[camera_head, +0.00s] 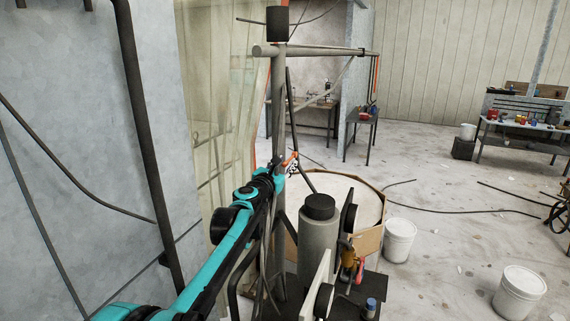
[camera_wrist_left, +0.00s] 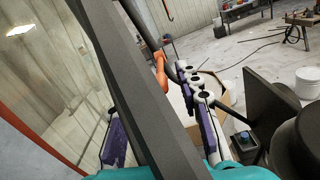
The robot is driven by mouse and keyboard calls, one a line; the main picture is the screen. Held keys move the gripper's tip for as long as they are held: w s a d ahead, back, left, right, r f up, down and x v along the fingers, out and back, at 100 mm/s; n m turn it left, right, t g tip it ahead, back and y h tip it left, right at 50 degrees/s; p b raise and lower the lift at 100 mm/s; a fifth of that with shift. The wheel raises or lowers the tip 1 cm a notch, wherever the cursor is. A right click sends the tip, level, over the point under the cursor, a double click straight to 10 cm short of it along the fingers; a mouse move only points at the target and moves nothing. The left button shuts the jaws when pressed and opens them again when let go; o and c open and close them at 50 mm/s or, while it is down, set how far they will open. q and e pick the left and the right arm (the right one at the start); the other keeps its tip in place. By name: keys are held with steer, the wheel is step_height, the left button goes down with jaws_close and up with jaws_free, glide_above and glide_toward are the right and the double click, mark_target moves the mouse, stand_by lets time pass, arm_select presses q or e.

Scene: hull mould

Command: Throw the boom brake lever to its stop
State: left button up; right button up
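The boom brake lever, seen as a short orange handle (camera_head: 289,160), sits on the grey upright post (camera_head: 278,110) below the boom (camera_head: 320,52). My left gripper (camera_head: 284,170) is right at the lever in the head view. In the left wrist view, the orange lever (camera_wrist_left: 161,72) shows close to the tip of the right-hand finger. My left gripper (camera_wrist_left: 155,115) has its two purple-padded fingers wide apart. A dark grey bar (camera_wrist_left: 135,85) crosses between them in the picture and hides part of the scene. Contact with the lever cannot be told. My right gripper is not in view.
A grey cylinder with a black cap (camera_head: 318,245) stands in front of a large round cardboard-sided tub (camera_head: 369,240). White buckets (camera_head: 398,240) stand on the floor to the right. A grey wall with dark pipes (camera_head: 140,130) fills the left. Cables lie across the open floor.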

arm_select(q)
steer(key=shift+c, duration=0.3)
jaws_close()
steer(key=shift+f, duration=0.1)
steer(key=shift+f+t+b, duration=0.3)
steer(key=shift+f+b, duration=0.15)
steer(key=shift+b, duration=0.65)
steer(key=shift+w+d+f+t+h+b, duration=0.1)
steer(key=shift+w+f+t+h+b, duration=0.2)
steer(key=shift+f+t+b, duration=0.95)
steer(key=shift+w+d+f+t+h+b, duration=0.1)
steer(key=shift+w+t+h+b, duration=0.35)
steer(key=shift+b, duration=1.65)
steer(key=shift+w+d+f+t+h+b, duration=0.1)
steer(key=shift+f+t+h+b, duration=0.45)
steer(key=shift+t+b, duration=0.95)
steer(key=shift+f, duration=0.1)
